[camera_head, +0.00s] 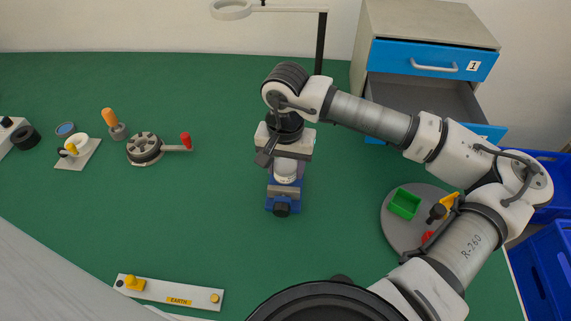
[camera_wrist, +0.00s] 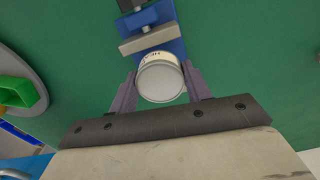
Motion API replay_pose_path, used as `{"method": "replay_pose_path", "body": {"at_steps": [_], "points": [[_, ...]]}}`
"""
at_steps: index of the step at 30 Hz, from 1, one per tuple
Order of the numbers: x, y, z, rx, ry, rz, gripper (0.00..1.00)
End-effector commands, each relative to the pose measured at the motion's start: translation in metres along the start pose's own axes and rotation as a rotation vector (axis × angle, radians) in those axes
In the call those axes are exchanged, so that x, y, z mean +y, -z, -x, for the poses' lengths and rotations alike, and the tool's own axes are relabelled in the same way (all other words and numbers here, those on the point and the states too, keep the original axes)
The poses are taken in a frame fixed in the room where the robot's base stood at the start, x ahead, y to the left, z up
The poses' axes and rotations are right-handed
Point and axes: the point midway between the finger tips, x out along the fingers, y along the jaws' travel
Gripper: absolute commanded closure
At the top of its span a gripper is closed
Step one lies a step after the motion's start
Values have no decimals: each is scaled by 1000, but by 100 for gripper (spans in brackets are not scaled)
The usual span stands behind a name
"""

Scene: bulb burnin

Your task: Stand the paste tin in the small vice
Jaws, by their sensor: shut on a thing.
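The paste tin (camera_wrist: 160,80) is a small white round tin with a grey lid and dark print on its side. My gripper (camera_wrist: 160,72) is shut on it, one finger on each side. The tin also shows in the head view (camera_head: 286,168), below my gripper (camera_head: 284,153). The small vice (camera_head: 283,198) is blue with grey jaws and a dark knob at its near end. It also shows in the wrist view (camera_wrist: 149,40), where the tin overlaps part of it. The tin is over or at the vice; I cannot tell whether it touches the vice floor.
A grey round tray (camera_head: 393,232) with a green bin (camera_head: 404,203) is at the right. A drawer unit (camera_head: 430,55) has an open drawer at the back. A hand-wheel (camera_head: 145,149) and other fixtures stand at the left.

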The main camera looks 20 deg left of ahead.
Motion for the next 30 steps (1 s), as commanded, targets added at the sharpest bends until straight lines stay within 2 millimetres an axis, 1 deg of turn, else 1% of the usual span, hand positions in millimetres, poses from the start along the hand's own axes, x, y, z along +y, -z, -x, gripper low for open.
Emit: {"method": "replay_pose_path", "body": {"at_steps": [15, 30], "points": [[0, 0, -14, 0, 0, 0, 80], [0, 0, -14, 0, 1, 0, 80]]}}
